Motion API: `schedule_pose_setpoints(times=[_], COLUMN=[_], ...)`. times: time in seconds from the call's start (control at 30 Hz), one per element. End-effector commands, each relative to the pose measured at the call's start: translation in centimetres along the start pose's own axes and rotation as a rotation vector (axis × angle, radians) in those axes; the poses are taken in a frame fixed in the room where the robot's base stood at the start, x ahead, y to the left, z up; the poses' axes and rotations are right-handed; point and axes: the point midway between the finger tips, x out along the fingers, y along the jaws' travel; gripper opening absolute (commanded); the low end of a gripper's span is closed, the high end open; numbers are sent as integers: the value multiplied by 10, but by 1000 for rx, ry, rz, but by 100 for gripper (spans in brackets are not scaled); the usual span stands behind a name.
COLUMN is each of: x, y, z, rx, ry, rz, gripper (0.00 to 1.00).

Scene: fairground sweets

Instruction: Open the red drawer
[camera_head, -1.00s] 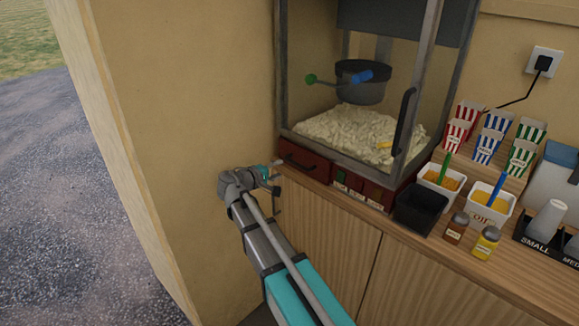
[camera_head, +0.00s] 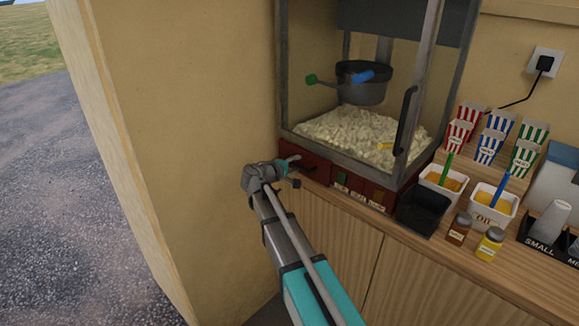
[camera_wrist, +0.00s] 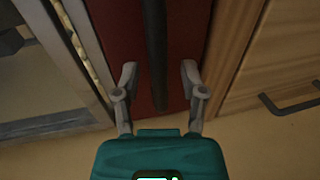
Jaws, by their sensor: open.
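The red drawer (camera_head: 321,175) is in the base of the popcorn machine, at its left end, and appears shut. In the wrist view its red front (camera_wrist: 115,25) fills the top middle, with a long dark bar handle (camera_wrist: 156,50) across it. My gripper (camera_head: 293,172) is at the drawer front in the head view and hides part of it. In the wrist view my open gripper (camera_wrist: 160,72) has one finger on each side of the handle's line, with gaps between. I cannot tell whether the fingertips reach around the bar.
The popcorn machine (camera_head: 284,75) stands on a wooden counter (camera_head: 420,235). A black container (camera_head: 423,212) and two small jars (camera_head: 458,228) are to the right. A wall (camera_head: 195,110) is close on the left. A cabinet handle (camera_wrist: 290,106) shows in the wrist view.

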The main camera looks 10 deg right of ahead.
Motion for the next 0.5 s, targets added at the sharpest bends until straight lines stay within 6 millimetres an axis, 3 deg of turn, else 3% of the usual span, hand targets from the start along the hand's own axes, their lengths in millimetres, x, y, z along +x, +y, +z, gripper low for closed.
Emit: schedule_pose_setpoints(times=[0.07,0.37,0.5], x=[0,0,0], y=[0,0,0], z=[0,0,0], rx=[0,0,1], ry=[0,-1,-1], rz=[0,0,0], gripper=[54,0,0])
